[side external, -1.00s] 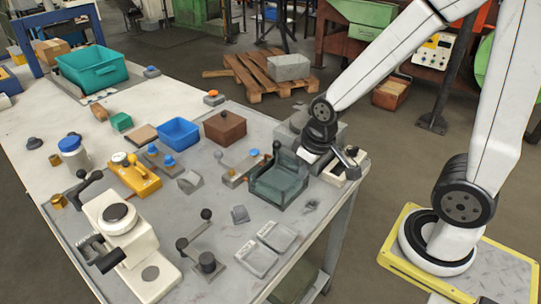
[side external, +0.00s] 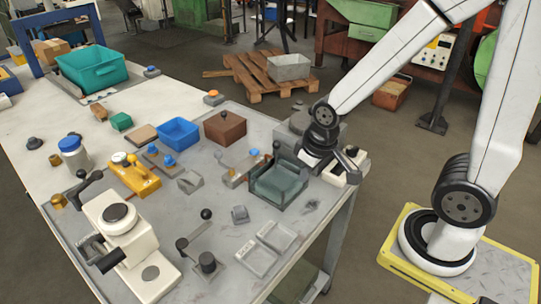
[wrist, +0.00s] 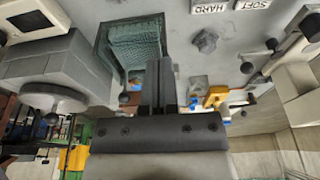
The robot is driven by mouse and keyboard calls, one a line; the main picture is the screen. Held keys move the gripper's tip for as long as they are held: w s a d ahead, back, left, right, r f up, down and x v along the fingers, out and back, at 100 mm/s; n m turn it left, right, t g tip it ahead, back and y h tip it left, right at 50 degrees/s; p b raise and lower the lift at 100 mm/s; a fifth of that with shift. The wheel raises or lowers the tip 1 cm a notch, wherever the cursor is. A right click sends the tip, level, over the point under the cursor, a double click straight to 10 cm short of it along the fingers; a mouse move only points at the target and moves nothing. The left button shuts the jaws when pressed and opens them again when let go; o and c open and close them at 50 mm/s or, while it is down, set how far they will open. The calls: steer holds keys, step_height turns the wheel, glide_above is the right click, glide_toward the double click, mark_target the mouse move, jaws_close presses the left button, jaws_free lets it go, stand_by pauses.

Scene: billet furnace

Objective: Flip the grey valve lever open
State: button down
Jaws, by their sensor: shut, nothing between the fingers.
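My gripper (side external: 347,160) is shut and empty at the right end of the table, beside the green-grey open-topped box. In the wrist view its dark fingers (wrist: 160,68) are together, with the ribbed box just behind them. A grey lever with a black ball end (side external: 206,214) stands on a grey pivot base (side external: 207,262) near the table's front, well left of my gripper. I cannot tell for sure that this is the valve lever. Another small fitting with a blue knob (side external: 254,152) and a grey bar lies left of the box.
The green-grey box (side external: 279,190) stands close left of my gripper. Two grey plates (side external: 277,236) lie near the front edge; the wrist view shows lettering on them.

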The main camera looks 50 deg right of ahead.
steer(key=w+d+r+n+y, duration=0.1)
steer(key=w+d, duration=0.3)
steer(key=w, duration=0.5)
steer(key=w+d+r+n+y, duration=0.1)
steer(key=w+d+y, duration=0.2)
steer(key=w, duration=0.6)
steer(key=w+d+n+y, duration=0.1)
steer(key=w+d, duration=0.3)
steer(key=w, duration=0.5)
steer(key=shift+d+r+t+y, duration=0.3)
steer(key=shift+d+r+y, duration=0.1)
steer(key=shift+y, duration=0.1)
steer(key=shift+a, duration=0.1)
steer(key=w+a+f, duration=0.1)
steer(key=a+f, duration=0.7)
steer(key=f, duration=0.1)
steer(key=shift+w+a, duration=0.35)
